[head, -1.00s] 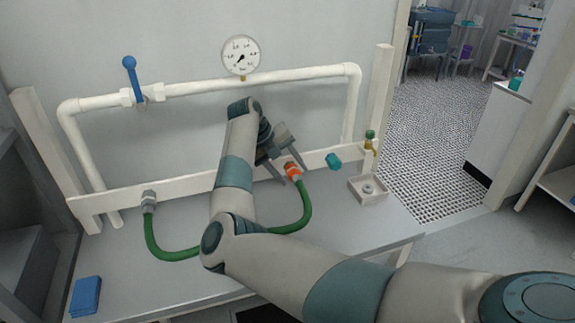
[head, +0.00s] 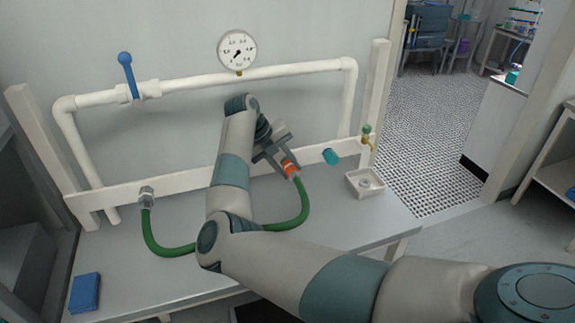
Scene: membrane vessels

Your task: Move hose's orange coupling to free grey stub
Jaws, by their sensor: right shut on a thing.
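The orange coupling (head: 290,168) is at the right end of the green hose (head: 304,205), in front of the white rail. My right gripper (head: 285,166) is shut on the coupling, its fingers on either side of it. The hose curves down over the bench and passes behind my right arm. Its left end joins a grey metal fitting (head: 147,194) on the rail. No free grey stub can be made out; my arm hides part of the rail. My left gripper is not in view.
A teal stub or cap (head: 331,156) sits on the rail right of the coupling. A small tap (head: 367,136) stands above a white tray (head: 352,185). A white pipe with gauge (head: 237,50) and blue-handled valve (head: 127,75) runs above. A blue cloth (head: 85,292) lies front left.

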